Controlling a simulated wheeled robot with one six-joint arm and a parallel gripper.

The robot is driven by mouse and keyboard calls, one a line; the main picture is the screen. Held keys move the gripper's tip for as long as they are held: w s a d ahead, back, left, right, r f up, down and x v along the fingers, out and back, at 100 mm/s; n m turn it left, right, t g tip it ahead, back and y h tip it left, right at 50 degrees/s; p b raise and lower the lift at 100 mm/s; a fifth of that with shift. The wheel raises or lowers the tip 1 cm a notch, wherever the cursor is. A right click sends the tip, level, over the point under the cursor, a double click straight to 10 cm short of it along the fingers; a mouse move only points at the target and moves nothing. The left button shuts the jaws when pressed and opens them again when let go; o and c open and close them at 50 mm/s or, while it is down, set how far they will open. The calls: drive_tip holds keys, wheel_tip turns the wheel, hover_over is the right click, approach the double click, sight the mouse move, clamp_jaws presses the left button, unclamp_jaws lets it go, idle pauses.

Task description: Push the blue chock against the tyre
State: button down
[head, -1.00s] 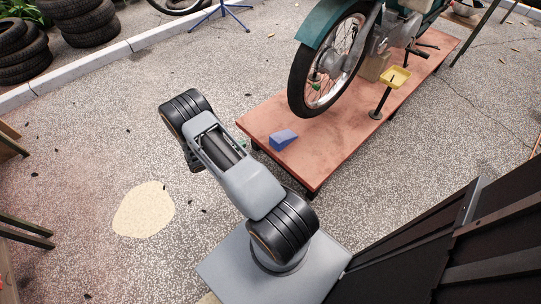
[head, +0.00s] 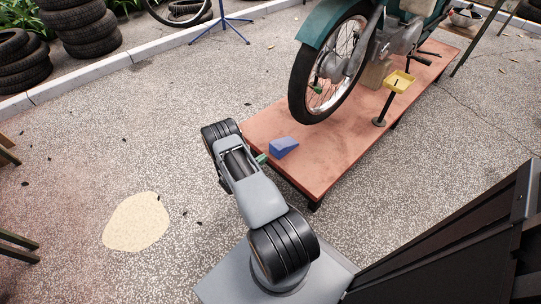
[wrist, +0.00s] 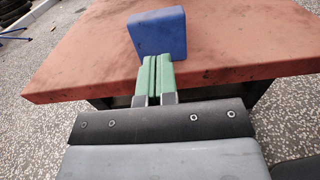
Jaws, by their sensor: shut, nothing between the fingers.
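The blue chock (head: 284,147) lies on the near left part of the low reddish platform (head: 330,165), a little short of the front tyre (head: 302,90) of the motorbike. Bare platform shows between chock and tyre. My gripper (head: 261,158) has green fingers and is at the platform's near edge, just left of the chock. In the wrist view the chock (wrist: 157,33) stands straight ahead of the shut, empty fingertips (wrist: 157,60). The tips look very close to its near face; I cannot tell whether they touch.
A dark ribbed panel (head: 450,235) stands at the lower right. Stacked tyres (head: 80,30) line the kerb at the back left. The pebbled ground left of the platform is mostly clear.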

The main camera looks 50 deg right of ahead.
sight(274, 150)
drive_tip(key=shift+s+d+b, duration=0.2)
drive_tip(key=shift+d+b, duration=0.35)
drive_tip(key=shift+d, duration=1.75)
